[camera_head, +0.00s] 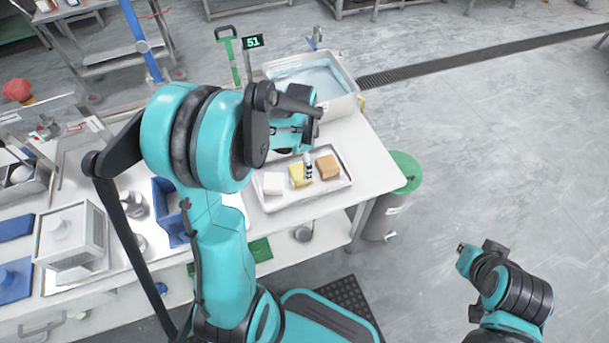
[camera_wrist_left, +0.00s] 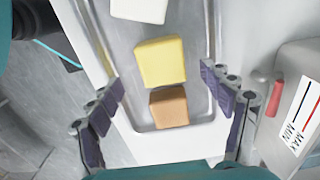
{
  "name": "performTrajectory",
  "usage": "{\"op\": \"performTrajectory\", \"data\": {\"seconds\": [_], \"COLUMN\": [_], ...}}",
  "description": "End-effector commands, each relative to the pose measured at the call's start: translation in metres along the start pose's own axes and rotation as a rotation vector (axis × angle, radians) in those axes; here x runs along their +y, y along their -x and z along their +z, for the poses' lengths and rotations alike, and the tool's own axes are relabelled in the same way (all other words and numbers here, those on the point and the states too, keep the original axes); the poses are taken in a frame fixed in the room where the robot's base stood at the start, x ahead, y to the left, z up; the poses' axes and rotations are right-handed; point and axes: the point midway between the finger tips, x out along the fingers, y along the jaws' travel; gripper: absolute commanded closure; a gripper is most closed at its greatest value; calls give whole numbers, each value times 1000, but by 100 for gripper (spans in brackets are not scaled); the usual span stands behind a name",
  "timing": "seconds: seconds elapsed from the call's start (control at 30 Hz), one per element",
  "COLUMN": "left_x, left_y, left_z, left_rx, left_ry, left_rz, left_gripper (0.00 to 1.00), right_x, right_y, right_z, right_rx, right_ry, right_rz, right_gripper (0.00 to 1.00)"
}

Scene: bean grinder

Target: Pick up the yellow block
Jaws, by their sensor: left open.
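The yellow block (camera_head: 299,174) lies on a metal tray (camera_head: 340,183), between a white block (camera_head: 273,184) and a brown block (camera_head: 327,167). My left gripper (camera_head: 307,167) is over the tray at the yellow block, and one finger partly covers the block. In the left wrist view, the yellow block (camera_wrist_left: 160,62) is between and beyond the two dark-padded fingers of the open left gripper (camera_wrist_left: 162,84). The brown block (camera_wrist_left: 168,106) lies close beside it and the white block (camera_wrist_left: 139,9) at the top edge. My right gripper's fingers do not show.
A large pale bin (camera_head: 342,105) stands behind the tray, with a sign reading 51 (camera_head: 252,41) beside it. A green-lidded bin (camera_head: 402,175) stands by the table's right edge. Blue containers (camera_head: 168,212) and a white box (camera_head: 72,237) are at left. The floor at right is mostly clear.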

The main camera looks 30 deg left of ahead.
Motion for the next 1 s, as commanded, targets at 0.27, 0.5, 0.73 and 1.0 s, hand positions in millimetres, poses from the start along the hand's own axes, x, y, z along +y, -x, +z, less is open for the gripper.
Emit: {"op": "performTrajectory", "data": {"seconds": [0.27,0.5,0.73,1.0], "left_x": [-3,-2,-2,-2], "left_y": [-39,-52,-51,-51], "left_z": [0,0,0,0], "left_rx": [1,1,1,1], "left_ry": [1,1,1,1], "left_rz": [-1,-1,-1,-1], "left_gripper": [20,20,52,79], "right_x": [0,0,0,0], "right_y": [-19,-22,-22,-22], "right_z": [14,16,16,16], "right_rx": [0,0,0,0], "right_ry": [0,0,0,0], "right_rz": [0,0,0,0], "right_gripper": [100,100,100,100]}}
